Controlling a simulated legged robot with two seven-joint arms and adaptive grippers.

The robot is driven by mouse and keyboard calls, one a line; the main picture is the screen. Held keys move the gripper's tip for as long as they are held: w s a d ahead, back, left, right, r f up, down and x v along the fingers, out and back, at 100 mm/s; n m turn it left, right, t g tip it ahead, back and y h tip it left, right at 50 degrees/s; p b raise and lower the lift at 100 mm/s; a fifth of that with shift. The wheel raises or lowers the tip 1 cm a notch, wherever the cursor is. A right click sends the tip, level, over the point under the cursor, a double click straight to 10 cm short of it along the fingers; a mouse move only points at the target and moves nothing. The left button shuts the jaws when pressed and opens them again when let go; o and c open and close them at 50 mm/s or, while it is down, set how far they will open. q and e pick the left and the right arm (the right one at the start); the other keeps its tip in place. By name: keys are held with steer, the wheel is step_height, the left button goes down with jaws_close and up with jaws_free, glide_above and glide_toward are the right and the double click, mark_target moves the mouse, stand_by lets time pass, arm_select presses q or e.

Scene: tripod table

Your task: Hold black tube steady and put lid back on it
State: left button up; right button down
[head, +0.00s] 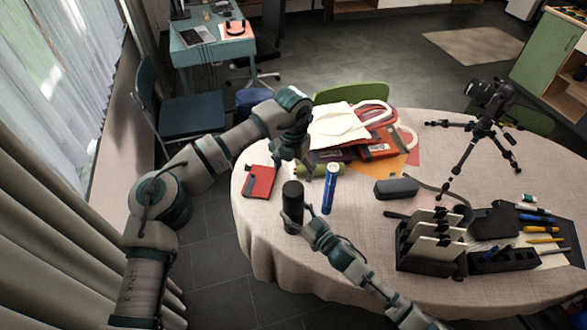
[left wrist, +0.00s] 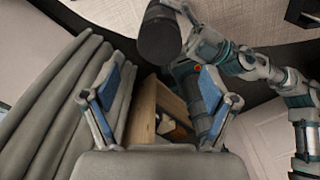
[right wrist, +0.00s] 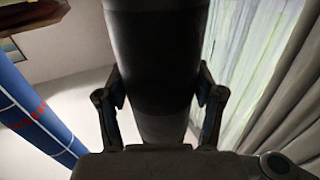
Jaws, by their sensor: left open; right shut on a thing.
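The black tube (head: 293,210) stands upright near the table's front-left edge. My right gripper (head: 312,230) is shut on its side; in the right wrist view a finger lies on each side of the tube (right wrist: 155,60). My left gripper (head: 300,163) is above and behind the tube in the head view, apart from it. In the left wrist view its fingers (left wrist: 157,100) are spread with nothing held between them, and the tube's dark rounded end (left wrist: 160,38) shows at the top. I cannot make out a separate lid, or whether the tube's end is covered.
A blue tube (head: 330,188) stands just right of the black tube. A red notebook (head: 259,182), an olive cylinder (head: 325,170) and a grey case (head: 396,188) lie nearby. A black organizer (head: 430,262) stands front right, a tripod (head: 483,130) at back right.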

mark_target(294, 188)
arm_select(q)
steer(key=shift+f, duration=4.05)
steer(key=c, duration=1.2)
steer(key=o, duration=1.3)
steer(key=shift+o, duration=0.2)
step_height(294, 188, up, 12)
